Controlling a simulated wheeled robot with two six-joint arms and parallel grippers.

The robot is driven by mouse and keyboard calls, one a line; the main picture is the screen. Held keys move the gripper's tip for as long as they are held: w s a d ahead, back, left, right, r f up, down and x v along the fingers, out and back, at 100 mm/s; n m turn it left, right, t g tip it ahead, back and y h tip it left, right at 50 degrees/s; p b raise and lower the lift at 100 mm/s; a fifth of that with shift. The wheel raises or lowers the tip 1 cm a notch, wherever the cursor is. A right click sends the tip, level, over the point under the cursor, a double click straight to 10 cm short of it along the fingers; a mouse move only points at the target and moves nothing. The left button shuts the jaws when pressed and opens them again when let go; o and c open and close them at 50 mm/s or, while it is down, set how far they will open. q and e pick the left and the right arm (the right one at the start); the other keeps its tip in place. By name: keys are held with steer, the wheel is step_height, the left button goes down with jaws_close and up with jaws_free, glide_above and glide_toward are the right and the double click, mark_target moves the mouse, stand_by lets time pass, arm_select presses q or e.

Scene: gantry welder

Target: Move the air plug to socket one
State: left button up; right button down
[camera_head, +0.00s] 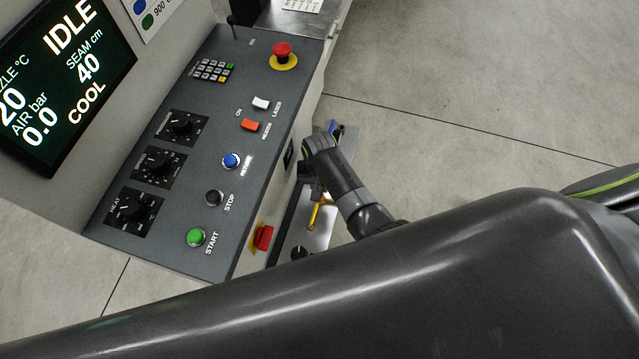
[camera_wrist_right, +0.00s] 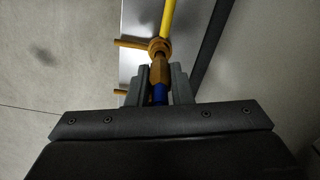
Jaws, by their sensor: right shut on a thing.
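In the right wrist view my right gripper (camera_wrist_right: 160,82) is shut on the air plug (camera_wrist_right: 158,72), a brass-coloured body with a blue part between the fingers. The plug's tip meets a brass ring fitting (camera_wrist_right: 158,47) in line with a yellow rod or pipe (camera_wrist_right: 167,18). I cannot tell whether the plug is seated in it or only in front of it. Two brass stubs, an upper one (camera_wrist_right: 128,43) and a lower one (camera_wrist_right: 120,92), stick out to the left. No socket number is readable. In the head view my arm hides the plug. My left gripper is not in view.
A pale metal plate (camera_head: 318,236) with a yellow handle (camera_head: 314,214) stands beside the control panel (camera_head: 190,95). The panel carries buttons, knobs and a red emergency stop (camera_head: 283,50). The screen (camera_head: 62,75) reads IDLE and AIR bar 0.0. Bare floor lies to the right.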

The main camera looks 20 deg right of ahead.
steer(key=shift+f+b, duration=0.45)
steer(key=shift+f, duration=0.35)
steer(key=c, duration=1.2)
jaws_free()
